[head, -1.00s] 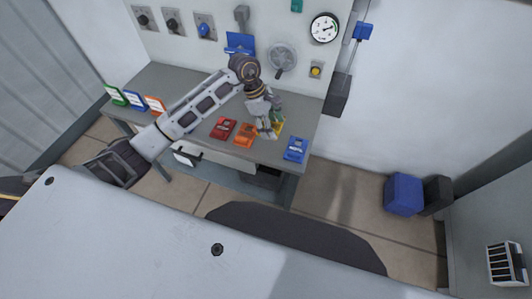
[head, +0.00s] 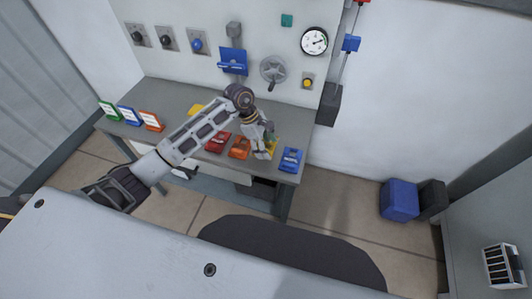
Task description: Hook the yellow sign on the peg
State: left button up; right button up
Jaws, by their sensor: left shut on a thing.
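My left gripper (head: 263,153) is over the right part of the workbench, its fingers pointing down. It is shut on a yellow sign (head: 272,144), which shows only in part behind the fingers, between an orange sign (head: 240,148) and a blue sign (head: 290,159). I cannot tell whether the yellow sign is clear of the bench. Another yellow item (head: 196,109) lies farther left, partly hidden by my arm. I cannot make out a peg for certain. A rail with a blue piece (head: 351,43) runs up the wall at the upper right. My right gripper is not in view.
The grey workbench (head: 168,95) also bears a red sign (head: 217,142) and small green, blue and orange framed cards at its left end. Knobs, a handwheel (head: 273,70) and a gauge (head: 314,41) are on the wall behind. A dark box (head: 328,104) hangs right of the bench.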

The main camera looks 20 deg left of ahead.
pick_arm(q)
jog(key=shift+f, duration=0.4)
notch_tip(320, 180, down, 4)
jog(key=shift+r, duration=0.25)
jog(key=shift+f, duration=0.15)
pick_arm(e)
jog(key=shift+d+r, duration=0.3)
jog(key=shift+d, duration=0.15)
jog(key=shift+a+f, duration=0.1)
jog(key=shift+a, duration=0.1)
pick_arm(q)
jog(key=shift+f, duration=0.2)
jog(key=o, duration=1)
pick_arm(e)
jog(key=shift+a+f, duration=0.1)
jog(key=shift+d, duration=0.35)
pick_arm(q)
jog(key=shift+p, duration=0.3)
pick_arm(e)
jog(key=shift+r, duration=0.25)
